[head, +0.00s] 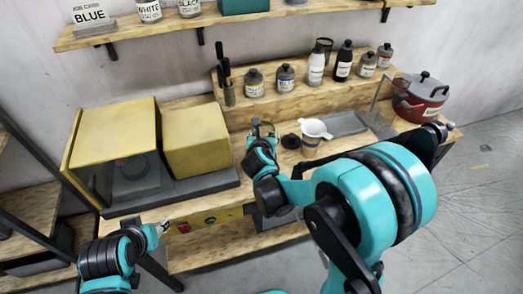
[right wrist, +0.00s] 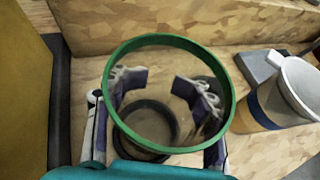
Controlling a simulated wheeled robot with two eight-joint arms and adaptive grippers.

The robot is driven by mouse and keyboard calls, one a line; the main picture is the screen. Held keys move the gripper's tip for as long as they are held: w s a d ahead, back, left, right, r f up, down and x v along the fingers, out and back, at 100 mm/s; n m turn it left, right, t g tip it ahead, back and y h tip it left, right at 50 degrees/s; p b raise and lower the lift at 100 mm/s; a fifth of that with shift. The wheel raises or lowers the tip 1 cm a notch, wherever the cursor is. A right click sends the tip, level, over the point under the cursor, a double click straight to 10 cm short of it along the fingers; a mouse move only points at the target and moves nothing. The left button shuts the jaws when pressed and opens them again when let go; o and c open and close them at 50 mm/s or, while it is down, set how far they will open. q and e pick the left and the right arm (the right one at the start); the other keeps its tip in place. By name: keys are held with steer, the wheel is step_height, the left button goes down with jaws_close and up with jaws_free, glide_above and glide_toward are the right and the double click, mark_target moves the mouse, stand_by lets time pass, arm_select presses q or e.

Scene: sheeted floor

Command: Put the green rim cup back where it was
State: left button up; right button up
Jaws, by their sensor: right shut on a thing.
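The green rim cup is clear with a green ring at its mouth (right wrist: 168,40). It stands upright in the right wrist view, with the jaws of my right gripper (right wrist: 165,92) on either side of it. That gripper (head: 262,132) is shut on the cup above the bench, beside the yellow machine. In the head view the cup is small and mostly hidden by the gripper. A dark ring shows through the cup, and I cannot tell whether the cup touches the bench. My left gripper (head: 160,229) is at the lower left by the bench front; its jaws are unclear.
A paper cup with a blue band (right wrist: 262,108) and a white funnel (head: 315,128) on top stands just right. A black lid-like piece (head: 290,141) lies between. The yellow machine (head: 195,140) is left. Several bottles (head: 285,78) line the raised shelf; a red pot (head: 420,98) stands right.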

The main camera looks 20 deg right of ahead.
step_height(320, 180, down, 5)
steer(key=shift+r+b, duration=0.2)
steer(key=shift+b, duration=0.7)
steer(key=shift+r, duration=0.1)
steer(key=shift+f, duration=0.2)
steer(key=o, duration=1.4)
steer(key=shift+r, duration=0.1)
